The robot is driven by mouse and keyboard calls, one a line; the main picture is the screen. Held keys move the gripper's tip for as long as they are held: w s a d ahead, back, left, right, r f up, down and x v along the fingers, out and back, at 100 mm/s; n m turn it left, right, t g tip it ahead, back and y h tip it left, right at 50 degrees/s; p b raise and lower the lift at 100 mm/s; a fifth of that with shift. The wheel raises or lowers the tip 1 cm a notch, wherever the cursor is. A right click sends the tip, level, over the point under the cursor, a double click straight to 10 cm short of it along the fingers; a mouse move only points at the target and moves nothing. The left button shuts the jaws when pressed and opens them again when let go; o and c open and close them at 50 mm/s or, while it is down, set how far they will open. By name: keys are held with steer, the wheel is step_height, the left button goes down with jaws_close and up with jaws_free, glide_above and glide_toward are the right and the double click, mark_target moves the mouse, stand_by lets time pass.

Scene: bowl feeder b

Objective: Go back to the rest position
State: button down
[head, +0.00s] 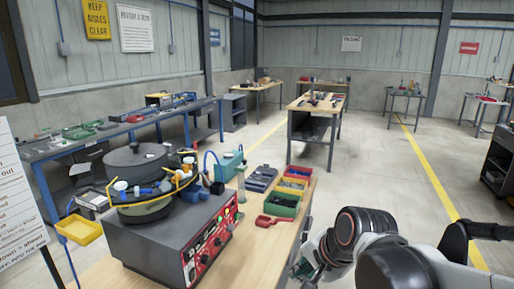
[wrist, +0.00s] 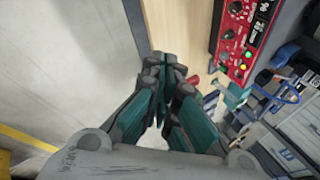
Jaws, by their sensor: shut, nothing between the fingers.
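My gripper (wrist: 165,62) shows in the wrist view with its fingertips together and nothing between them. It hangs over the grey floor (wrist: 75,60) beside the edge of the wooden bench (wrist: 182,25). In the head view my gripper (head: 306,270) is small and partly hidden by my arm, at the lower middle, to the right of the bench. The bowl feeder (head: 150,205) stands on the bench to the left, apart from my gripper. Its red control panel also shows in the wrist view (wrist: 240,35).
Red, yellow and green bins (head: 285,203) sit at the bench's far right corner. A yellow tray (head: 79,229) is left of the feeder. A blue-framed workbench (head: 60,152) stands at the left wall. Open floor (head: 385,175) with yellow lines lies to the right.

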steer(key=s+d+r+n+t+h, duration=0.1)
steer(key=s+d+r+n+h, duration=0.1)
steer(key=s+d+n, duration=0.7)
steer(key=shift+s+d+n+t+h, duration=0.3)
steer(key=shift+s+d+n+h, duration=0.15)
steer(key=shift+s, duration=0.7)
